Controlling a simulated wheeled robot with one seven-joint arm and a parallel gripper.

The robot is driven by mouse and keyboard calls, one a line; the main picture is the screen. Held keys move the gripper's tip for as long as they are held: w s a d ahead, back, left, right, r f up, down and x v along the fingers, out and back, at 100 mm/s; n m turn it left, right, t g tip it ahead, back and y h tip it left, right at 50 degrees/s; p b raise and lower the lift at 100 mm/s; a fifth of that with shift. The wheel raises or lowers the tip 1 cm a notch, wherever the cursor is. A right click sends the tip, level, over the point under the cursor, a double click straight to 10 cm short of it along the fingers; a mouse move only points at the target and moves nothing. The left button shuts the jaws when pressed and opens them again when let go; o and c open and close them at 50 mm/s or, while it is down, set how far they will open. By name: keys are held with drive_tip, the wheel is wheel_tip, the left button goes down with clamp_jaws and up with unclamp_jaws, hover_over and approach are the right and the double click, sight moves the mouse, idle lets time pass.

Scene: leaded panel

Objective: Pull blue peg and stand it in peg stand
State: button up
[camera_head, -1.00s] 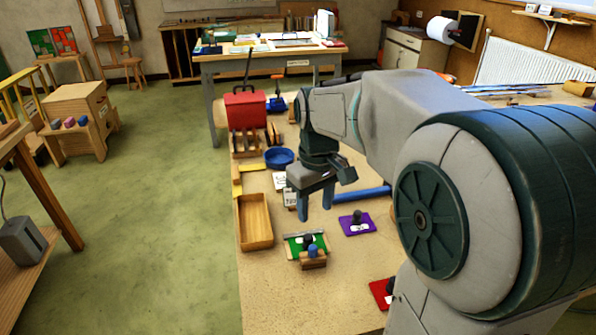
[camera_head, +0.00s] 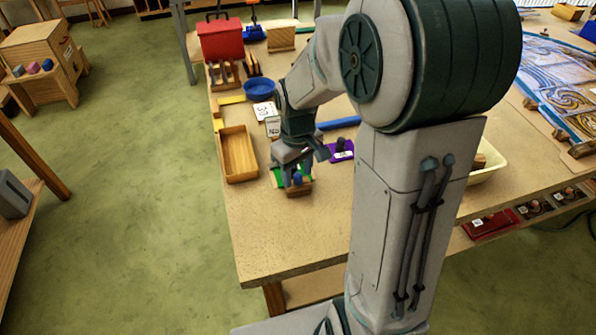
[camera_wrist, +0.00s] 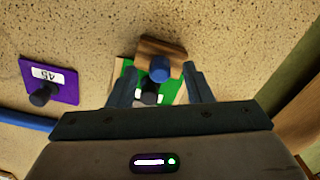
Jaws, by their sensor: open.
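The blue peg (camera_head: 298,178) stands at a small wooden block (camera_head: 299,190) at the near edge of a green plate (camera_head: 277,177). In the wrist view the blue peg (camera_wrist: 160,68) shows end-on against the wooden block (camera_wrist: 172,50), with a dark knob (camera_wrist: 149,90) on the green plate behind it. My gripper (camera_wrist: 161,80) is open, with one finger on each side of the peg and knob. I cannot tell whether the fingers touch anything. In the head view my gripper (camera_head: 296,168) is low over the plate. I cannot tell whether this wooden block is the peg stand.
A purple plate with a dark knob (camera_wrist: 42,95) lies beside the green plate. A blue bar (camera_head: 338,123) lies behind. An open wooden tray (camera_head: 239,155) is to the left, with a blue bowl (camera_head: 260,88) farther back. The front of the table (camera_head: 270,235) is clear.

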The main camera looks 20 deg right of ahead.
sight(298, 174)
drive_tip(key=shift+f, duration=0.35)
clamp_jaws()
drive_tip(key=c, duration=0.9)
unclamp_jaws()
clamp_jaws()
drive_tip(key=shift+r+p, duration=0.7)
drive_tip(key=shift+r, duration=0.2)
drive_tip(key=shift+r+p, duration=1.25)
drive_tip(key=shift+r, duration=0.4)
